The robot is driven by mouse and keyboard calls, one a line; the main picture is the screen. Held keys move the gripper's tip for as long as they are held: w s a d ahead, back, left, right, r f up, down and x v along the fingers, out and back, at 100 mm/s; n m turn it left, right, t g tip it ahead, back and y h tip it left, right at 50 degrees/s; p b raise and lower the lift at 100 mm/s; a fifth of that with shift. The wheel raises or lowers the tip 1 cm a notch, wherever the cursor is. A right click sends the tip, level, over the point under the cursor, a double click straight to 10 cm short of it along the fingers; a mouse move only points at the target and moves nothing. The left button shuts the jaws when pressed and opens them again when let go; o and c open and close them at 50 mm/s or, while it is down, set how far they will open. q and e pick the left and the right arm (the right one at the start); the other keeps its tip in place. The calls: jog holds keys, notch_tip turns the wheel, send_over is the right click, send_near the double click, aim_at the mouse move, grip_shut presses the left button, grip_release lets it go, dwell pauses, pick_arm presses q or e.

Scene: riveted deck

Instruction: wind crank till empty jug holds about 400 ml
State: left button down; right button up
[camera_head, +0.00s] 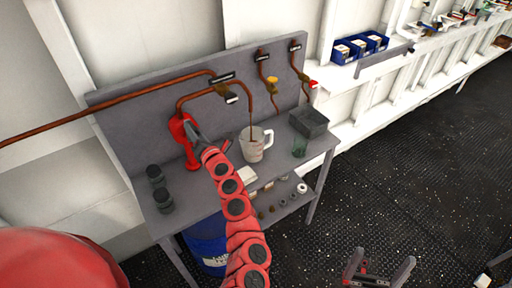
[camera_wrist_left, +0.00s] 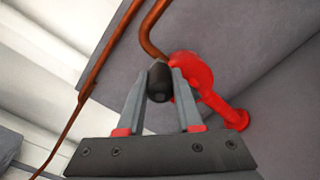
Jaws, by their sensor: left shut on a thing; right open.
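The red crank pump (camera_head: 177,129) stands on the workbench in front of the back panel; it also shows in the left wrist view (camera_wrist_left: 200,70). My left gripper (camera_head: 191,134) is shut on the crank's black handle grip (camera_wrist_left: 160,82), which sits between the two grey fingers. The clear measuring jug (camera_head: 252,150), with a white handle, stands upright on the bench to the right of the crank. A copper pipe (camera_head: 247,95) ends above it, and a thin dark line runs down into the jug. I cannot read the liquid level. My right gripper (camera_head: 377,272) is open and empty, low over the floor.
A grey bin (camera_head: 309,122) and a greenish glass (camera_head: 300,147) stand right of the jug. A blue drum (camera_head: 208,250) is below. Taps with yellow (camera_head: 272,81) and red (camera_head: 312,84) handles hang on the panel.

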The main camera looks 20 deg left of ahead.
pick_arm(q)
jog(key=w+d+f+b, duration=0.5)
jog(key=b, duration=0.4)
notch_tip(320, 180, down, 8)
jog(key=s+a+b, duration=0.2)
jog(key=b, duration=0.4)
jog(key=shift+f, duration=0.15)
dwell(1.1)
